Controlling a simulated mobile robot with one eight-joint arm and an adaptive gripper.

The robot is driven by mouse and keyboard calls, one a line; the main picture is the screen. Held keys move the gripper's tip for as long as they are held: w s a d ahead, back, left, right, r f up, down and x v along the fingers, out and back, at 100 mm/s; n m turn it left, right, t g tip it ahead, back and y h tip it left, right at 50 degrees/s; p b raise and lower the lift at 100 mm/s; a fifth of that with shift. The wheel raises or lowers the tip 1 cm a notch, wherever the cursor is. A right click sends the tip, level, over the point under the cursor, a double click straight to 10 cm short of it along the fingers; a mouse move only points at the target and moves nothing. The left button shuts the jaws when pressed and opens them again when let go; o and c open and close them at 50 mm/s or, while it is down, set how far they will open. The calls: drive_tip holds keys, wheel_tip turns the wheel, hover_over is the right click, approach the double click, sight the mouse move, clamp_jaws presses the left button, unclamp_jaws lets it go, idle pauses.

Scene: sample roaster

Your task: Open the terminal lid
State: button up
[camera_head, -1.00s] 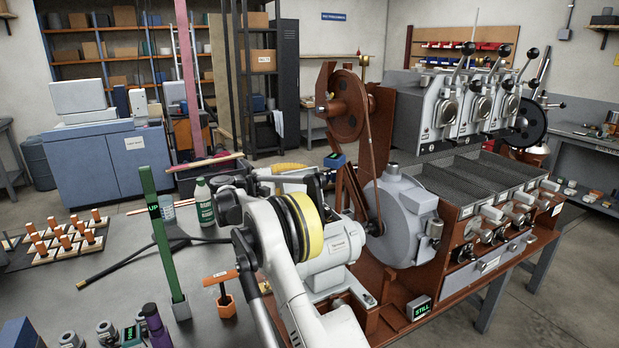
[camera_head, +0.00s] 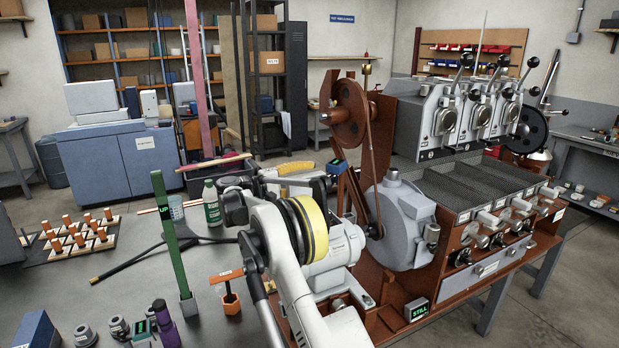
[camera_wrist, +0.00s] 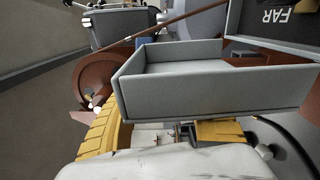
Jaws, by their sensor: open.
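The motor (camera_head: 333,252) is a light grey rounded body with a pale label on the red-brown roaster frame, partly hidden by my arm. In the wrist view a shallow grey box shape (camera_wrist: 212,92) with a hollow inside fills the middle; I cannot tell whether it is the terminal lid or its box. My gripper (camera_head: 322,186) is open above the motor, small and partly hidden in the head view. Yellow ridged parts (camera_wrist: 100,128) show below the grey shape in the wrist view. Contact between gripper and lid cannot be made out.
The belt and red-brown pulley (camera_head: 348,115) rise behind. A green post (camera_head: 171,235) and an orange-handled tool (camera_head: 229,291) stand on the grey bench.

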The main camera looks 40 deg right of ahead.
drive_tip(key=v, duration=1.2)
drive_tip(key=shift+w+r, duration=0.1)
